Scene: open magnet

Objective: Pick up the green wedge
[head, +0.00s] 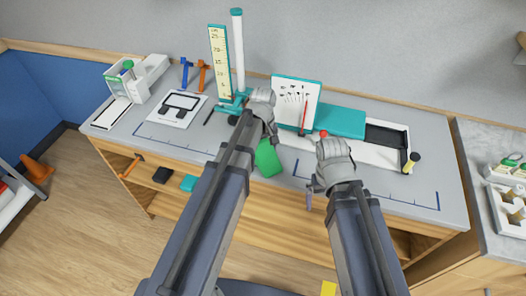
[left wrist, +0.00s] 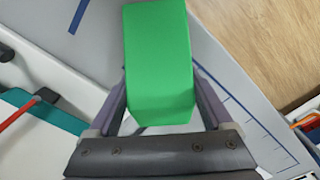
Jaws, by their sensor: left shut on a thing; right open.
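The green wedge (head: 267,158) shows in the head view just below and right of my left gripper (head: 268,140), over the front part of the grey tabletop. In the left wrist view the wedge (left wrist: 160,65) fills the space between the two fingers of my left gripper (left wrist: 162,100), which is shut on it. The grey table surface and wood floor show behind it. My right gripper (head: 312,190) is open near the table's front edge, right of the wedge, and looks empty. Its fingertips are small in the head view.
A white box (head: 150,75) is at the left. The front right of the tabletop is fairly clear.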

